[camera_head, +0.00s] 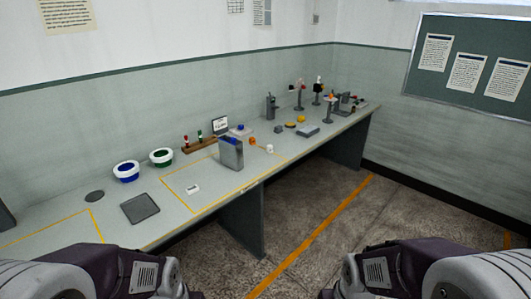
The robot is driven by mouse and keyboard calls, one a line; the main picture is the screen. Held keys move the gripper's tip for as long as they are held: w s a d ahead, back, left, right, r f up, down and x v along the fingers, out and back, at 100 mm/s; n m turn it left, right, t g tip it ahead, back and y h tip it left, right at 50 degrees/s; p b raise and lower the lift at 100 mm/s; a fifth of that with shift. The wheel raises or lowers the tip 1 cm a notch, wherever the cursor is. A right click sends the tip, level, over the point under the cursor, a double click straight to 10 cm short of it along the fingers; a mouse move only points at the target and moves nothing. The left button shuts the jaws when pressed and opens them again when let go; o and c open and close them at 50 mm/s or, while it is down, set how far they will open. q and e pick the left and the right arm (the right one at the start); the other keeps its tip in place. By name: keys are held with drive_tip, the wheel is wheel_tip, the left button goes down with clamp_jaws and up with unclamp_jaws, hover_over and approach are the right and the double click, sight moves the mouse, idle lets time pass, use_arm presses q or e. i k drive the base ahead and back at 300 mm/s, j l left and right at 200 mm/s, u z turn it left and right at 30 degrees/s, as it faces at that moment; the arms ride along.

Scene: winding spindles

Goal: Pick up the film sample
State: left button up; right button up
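I cannot tell for sure which thing is the film sample. A small white flat piece with a dark mark (192,189) lies on the bench inside a yellow-outlined area. A grey upright box (231,154) with blue on its top stands behind it to the right. A dark flat square plate (140,208) lies to the left, outside that outline. Only links of my two arms show at the bottom left and bottom right; neither gripper is in view, and nothing is seen touching the objects.
The long grey bench (185,215) runs along the wall. A blue-and-white bowl-like ring (126,172) and a green one (161,158) stand at the back. A wooden rack (199,145) and several small devices stand farther right. The floor (340,222) in front is clear.

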sight(191, 190)
drive_tip(key=i+j+u, duration=0.55)
drive_tip(key=i+u, duration=0.8)
drive_tip(key=i+l, duration=0.05)
